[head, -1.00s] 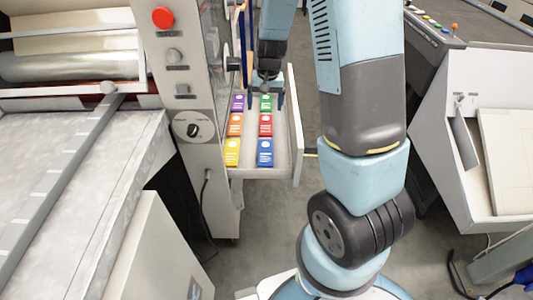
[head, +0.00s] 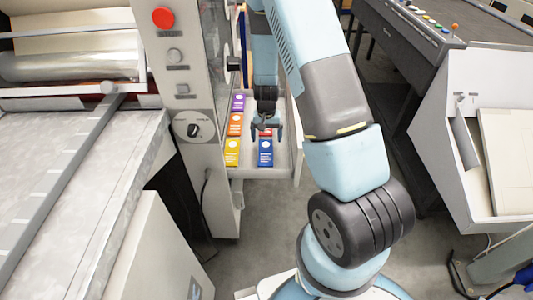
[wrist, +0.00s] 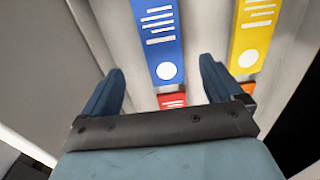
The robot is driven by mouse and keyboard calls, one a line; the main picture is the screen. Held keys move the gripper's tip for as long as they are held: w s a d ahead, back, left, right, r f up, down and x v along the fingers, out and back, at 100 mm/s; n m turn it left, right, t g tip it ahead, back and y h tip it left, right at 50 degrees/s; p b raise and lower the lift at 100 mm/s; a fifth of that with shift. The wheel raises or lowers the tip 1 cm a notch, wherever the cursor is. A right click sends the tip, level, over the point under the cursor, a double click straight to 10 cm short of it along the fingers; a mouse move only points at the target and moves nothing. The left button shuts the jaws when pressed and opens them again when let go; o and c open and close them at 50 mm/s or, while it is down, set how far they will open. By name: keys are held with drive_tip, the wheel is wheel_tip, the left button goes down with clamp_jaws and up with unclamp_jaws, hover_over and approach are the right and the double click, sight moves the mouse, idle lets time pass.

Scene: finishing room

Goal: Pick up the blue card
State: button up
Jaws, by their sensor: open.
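The blue card (head: 265,152) lies flat at the near right of the open drawer (head: 282,171). It also shows large in the wrist view (wrist: 158,38), with white print lines and a white dot. My gripper (head: 267,130) hangs over the drawer, just beyond the blue card, over the red card. In the wrist view my two gripper fingers (wrist: 163,82) are apart with nothing held between them. The blue card lies ahead of them, roughly in line with the gap. The green card is hidden behind my gripper in the head view.
A yellow card (head: 232,152) lies beside the blue one. Orange (head: 235,124) and purple (head: 238,102) cards lie behind it. A red card (wrist: 171,100) shows between my fingers. The machine panel (head: 190,75) stands close left; the drawer walls surround the cards.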

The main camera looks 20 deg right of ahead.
sight(266, 152)
drive_tip(key=shift+a+f, duration=0.15)
drive_tip(key=shift+f, duration=3.4)
drive_tip(key=c, duration=1.1)
